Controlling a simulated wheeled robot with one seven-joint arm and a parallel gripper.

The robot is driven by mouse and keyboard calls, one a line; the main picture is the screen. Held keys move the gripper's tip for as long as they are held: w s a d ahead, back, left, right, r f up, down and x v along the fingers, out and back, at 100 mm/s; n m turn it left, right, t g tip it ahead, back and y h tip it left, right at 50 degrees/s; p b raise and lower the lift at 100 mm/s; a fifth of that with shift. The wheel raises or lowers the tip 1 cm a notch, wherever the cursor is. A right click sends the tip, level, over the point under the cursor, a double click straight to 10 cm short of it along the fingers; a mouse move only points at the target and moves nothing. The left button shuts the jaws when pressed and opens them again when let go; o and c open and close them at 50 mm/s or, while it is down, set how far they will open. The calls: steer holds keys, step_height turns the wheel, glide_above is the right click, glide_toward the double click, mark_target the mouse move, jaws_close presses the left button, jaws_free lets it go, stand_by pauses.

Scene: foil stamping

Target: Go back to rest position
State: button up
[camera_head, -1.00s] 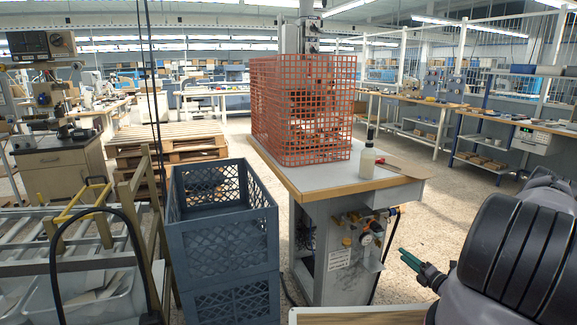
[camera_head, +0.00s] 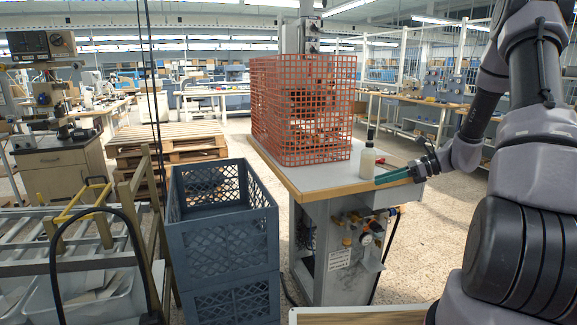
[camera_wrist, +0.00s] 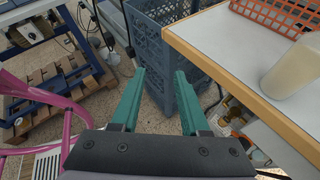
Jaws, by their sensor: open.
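My gripper (camera_head: 393,176) is at the right of the head view, level with the table top, beside the table's right end and near the bottle. Its green fingers point left. In the wrist view my gripper (camera_wrist: 160,92) shows two green fingers apart with nothing between them. The floor and a blue crate show beyond them.
A white-topped table (camera_head: 330,181) carries an orange mesh guard (camera_head: 305,110) and a pale bottle (camera_head: 367,161). Stacked blue-grey crates (camera_head: 225,240) stand left of it, with wooden pallets (camera_head: 165,142) behind. A metal rack (camera_head: 75,255) is at left. Floor shows at right.

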steer(key=s+a+r+n+t+h, duration=0.2)
steer(key=s+r+n+h, duration=0.3)
steer(key=s+r+n, duration=0.4)
steer(key=s+a+r+n+t+h, duration=0.1)
steer(key=s+a+r+n+h, duration=0.1)
steer(key=s+r+n+h, duration=0.3)
steer(key=s+r+n, duration=0.4)
steer(key=s+r, duration=0.7)
steer(key=s, duration=0.1)
steer(key=shift+a+r+n+t+h, duration=0.25)
steer(key=shift+n+t+h, duration=0.15)
stand_by(0.3)
